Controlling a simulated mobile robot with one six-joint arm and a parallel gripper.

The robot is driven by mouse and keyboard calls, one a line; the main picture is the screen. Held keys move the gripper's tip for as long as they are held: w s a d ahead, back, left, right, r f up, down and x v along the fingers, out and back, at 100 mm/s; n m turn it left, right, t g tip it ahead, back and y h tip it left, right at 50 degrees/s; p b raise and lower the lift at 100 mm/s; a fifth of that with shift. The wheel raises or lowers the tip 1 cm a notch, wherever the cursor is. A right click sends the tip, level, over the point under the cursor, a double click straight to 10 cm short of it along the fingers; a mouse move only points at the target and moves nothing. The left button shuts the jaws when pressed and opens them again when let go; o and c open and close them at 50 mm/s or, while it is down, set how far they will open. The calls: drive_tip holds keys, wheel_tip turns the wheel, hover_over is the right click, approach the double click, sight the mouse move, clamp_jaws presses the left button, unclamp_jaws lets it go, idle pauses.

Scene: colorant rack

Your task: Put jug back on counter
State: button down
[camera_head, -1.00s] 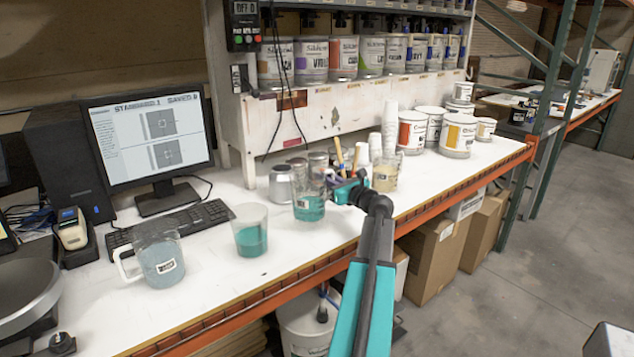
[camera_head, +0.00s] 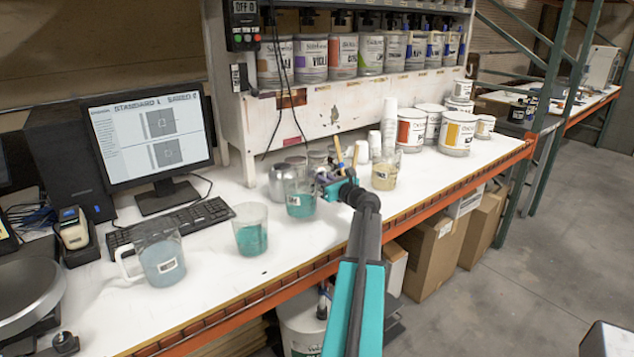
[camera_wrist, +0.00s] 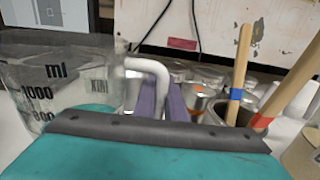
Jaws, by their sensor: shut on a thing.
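A clear measuring jug with teal liquid (camera_head: 301,203) is at the middle of the white counter (camera_head: 215,265). My gripper (camera_head: 328,186) is at its right side, shut on its handle. In the wrist view the jug (camera_wrist: 50,85) shows its volume marks at the left. The jug looks upright. I cannot tell whether its base touches the counter.
A clear cup of teal liquid (camera_head: 250,232) and a jug of blue-grey liquid (camera_head: 160,255) stand to the left. A beaker of tan liquid (camera_head: 384,174) stands close on the right. A silver can (camera_head: 282,182) is just behind. The counter's front strip is clear.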

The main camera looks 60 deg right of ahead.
drive_tip(key=shift+f, duration=1.3)
drive_tip(key=c, duration=1.8)
unclamp_jaws()
drive_tip(key=b+v, duration=0.2)
drive_tip(key=v, duration=0.9)
drive_tip(key=shift+s+a, duration=0.2)
drive_tip(key=shift+s, duration=0.3)
